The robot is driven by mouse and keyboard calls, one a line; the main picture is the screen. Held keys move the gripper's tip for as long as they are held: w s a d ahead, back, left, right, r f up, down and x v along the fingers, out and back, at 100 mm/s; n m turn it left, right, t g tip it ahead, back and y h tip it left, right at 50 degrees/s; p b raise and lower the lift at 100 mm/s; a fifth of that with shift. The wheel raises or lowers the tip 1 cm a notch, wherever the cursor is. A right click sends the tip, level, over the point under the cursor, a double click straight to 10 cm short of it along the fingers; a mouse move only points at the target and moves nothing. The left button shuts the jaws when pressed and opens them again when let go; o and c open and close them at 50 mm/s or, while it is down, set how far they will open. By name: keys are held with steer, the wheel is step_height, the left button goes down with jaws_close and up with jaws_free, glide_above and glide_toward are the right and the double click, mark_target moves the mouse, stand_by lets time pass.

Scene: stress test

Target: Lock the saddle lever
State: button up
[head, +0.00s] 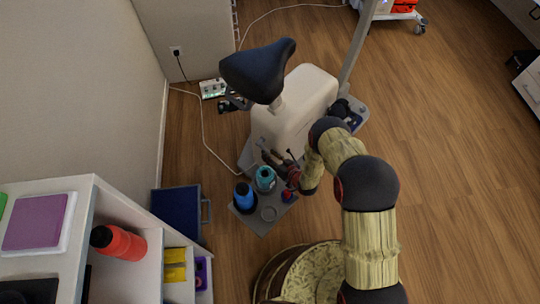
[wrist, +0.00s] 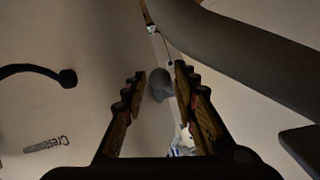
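The exercise bike's dark saddle (head: 259,70) sits on a post above its cream body (head: 297,103). My gripper (head: 268,158) is low beside the near side of the body, below the saddle. In the wrist view my gripper (wrist: 160,80) is open, its two fingers apart. A grey rounded knob (wrist: 159,86) shows between the fingers, with no clear contact; I cannot tell its depth. A black curved lever with a ball end (wrist: 66,77) is left of the fingers, apart from them. I cannot tell which of these is the saddle lever, or whether it is locked.
A grey platform (head: 246,219) by the bike holds a blue bottle (head: 243,196) and a teal container (head: 265,178), close to my gripper. A shelf unit (head: 150,257) with a red bottle (head: 121,243) stands at lower left. A blue case (head: 177,212) lies nearby.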

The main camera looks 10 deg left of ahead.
steer(key=v, duration=1.2)
steer(key=shift+c, duration=0.4)
